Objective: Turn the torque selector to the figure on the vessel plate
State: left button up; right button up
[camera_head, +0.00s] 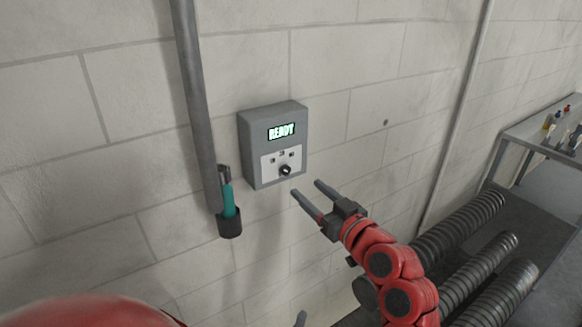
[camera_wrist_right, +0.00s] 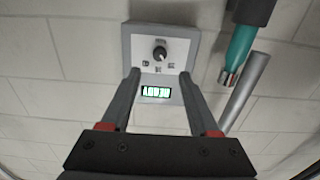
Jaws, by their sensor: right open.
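The torque selector is a small black knob (camera_head: 285,170) on the pale lower panel of a grey wall box (camera_head: 246,150). Small marks sit around the knob, too small to read. A lit display (camera_head: 281,131) above it reads READY. My right gripper (camera_head: 306,188) is open and empty, just right of and below the knob, apart from it. In the right wrist view the picture is inverted; the knob (camera_wrist_right: 159,53) shows beyond and between the two fingers (camera_wrist_right: 158,76). A small grey tip at the bottom edge of the head view may be my left gripper (camera_head: 300,319). I see no vessel plate.
A teal-handled tool (camera_head: 228,198) stands in a black holder (camera_head: 230,228) left of the box, by a vertical grey pipe (camera_head: 195,90). Ribbed hoses (camera_head: 450,232) lie at the lower right. A bench (camera_head: 525,136) with bottles stands at the far right.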

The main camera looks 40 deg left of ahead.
aim_at(288, 171)
jog(key=p+x, duration=0.2)
jog(key=x, duration=0.5)
jog(key=shift+r, duration=0.15)
jog(key=shift+w+a, duration=0.3)
jog(key=shift+a, duration=0.35)
grip_shut()
